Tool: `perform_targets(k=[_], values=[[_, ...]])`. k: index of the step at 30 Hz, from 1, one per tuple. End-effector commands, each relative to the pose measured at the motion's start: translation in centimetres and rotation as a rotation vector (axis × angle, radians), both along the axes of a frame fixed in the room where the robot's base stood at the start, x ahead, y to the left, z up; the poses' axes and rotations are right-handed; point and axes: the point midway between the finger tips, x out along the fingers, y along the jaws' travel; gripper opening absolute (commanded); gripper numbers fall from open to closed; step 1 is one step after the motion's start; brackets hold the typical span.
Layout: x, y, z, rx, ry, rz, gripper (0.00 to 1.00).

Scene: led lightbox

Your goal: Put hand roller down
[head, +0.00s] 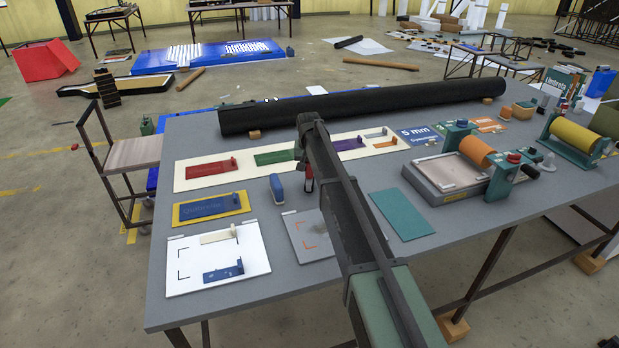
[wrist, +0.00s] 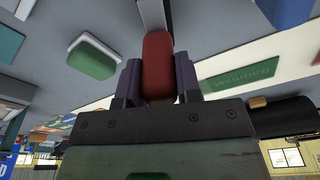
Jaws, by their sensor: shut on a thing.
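My gripper (head: 304,172) is over the middle of the grey table (head: 255,265), partly hidden by my arm in the head view. In the wrist view my gripper (wrist: 158,82) is shut on a red handle, which looks like that of the hand roller (wrist: 158,62). A grey part shows beyond the handle. A small red and white piece of the roller (head: 309,181) shows below my gripper in the head view. I cannot tell whether the roller touches the table.
A blue-topped block (head: 277,187) stands just left of my gripper. A long cream strip with coloured plates (head: 220,178) and a black roll (head: 360,107) lie behind. A teal mat (head: 402,214) and a press (head: 450,172) are to the right. A white board (head: 215,260) lies front left.

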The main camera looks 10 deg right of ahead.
Motion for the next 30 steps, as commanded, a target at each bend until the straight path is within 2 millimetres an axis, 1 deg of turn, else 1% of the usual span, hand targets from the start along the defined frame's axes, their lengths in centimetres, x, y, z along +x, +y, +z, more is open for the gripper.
perform_targets(k=[1,2,3,7,11,12,17,26,29,30], values=[[0.0,0.0,-1.5,0.000,0.000,0.000,0.10],[0.0,0.0,-1.4,0.000,0.000,0.000,0.10],[0.0,0.0,-1.1,0.000,0.000,0.000,0.06],[0.0,0.0,-0.8,0.000,0.000,0.000,0.06],[0.0,0.0,-1.3,0.000,0.000,0.000,0.06],[0.0,0.0,-1.3,0.000,0.000,0.000,0.33],[0.0,0.0,-1.2,0.000,0.000,0.000,0.57],[0.0,0.0,-0.9,0.000,0.000,0.000,0.57],[-0.1,0.0,0.2,0.000,0.000,0.000,0.57],[-0.2,0.0,0.9,0.000,0.000,0.000,0.57]])
